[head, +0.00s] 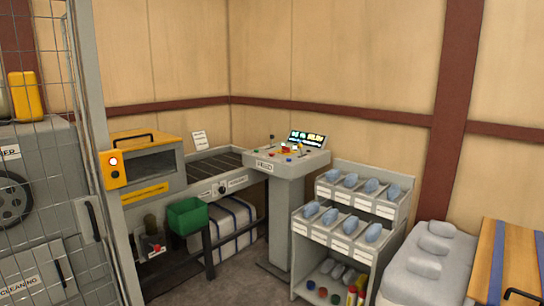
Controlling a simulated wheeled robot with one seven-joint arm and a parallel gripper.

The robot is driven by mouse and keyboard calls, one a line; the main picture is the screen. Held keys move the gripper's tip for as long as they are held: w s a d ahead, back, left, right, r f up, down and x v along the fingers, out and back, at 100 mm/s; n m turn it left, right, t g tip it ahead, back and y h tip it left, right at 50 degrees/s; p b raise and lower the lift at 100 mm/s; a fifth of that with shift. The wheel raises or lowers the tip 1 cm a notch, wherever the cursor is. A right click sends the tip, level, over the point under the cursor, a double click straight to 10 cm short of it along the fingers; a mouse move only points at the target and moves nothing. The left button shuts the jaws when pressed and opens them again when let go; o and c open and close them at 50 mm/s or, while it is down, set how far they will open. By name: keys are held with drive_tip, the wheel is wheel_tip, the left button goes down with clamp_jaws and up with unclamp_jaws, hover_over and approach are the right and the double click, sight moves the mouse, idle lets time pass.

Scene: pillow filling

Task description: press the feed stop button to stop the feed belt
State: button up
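A grey control console (292,200) stands in the middle, with a lit display (308,137) and several small coloured buttons and levers on its sloped top. A yellow box (113,168) with an orange-red round button (113,161) is fixed to the grey post at left. The labels are too small to read, so I cannot tell which one is the feed stop button. A dark belt (213,166) runs between the yellow-hooded machine and the console; I cannot tell if it moves. My gripper is not in view.
A wire mesh fence (45,140) and grey machine fill the left side. A green bin (187,215) sits below the belt. A rack (345,245) of blue-grey items stands right of the console, with pale pillows (425,265) beyond. Some grey floor (235,283) is clear in front.

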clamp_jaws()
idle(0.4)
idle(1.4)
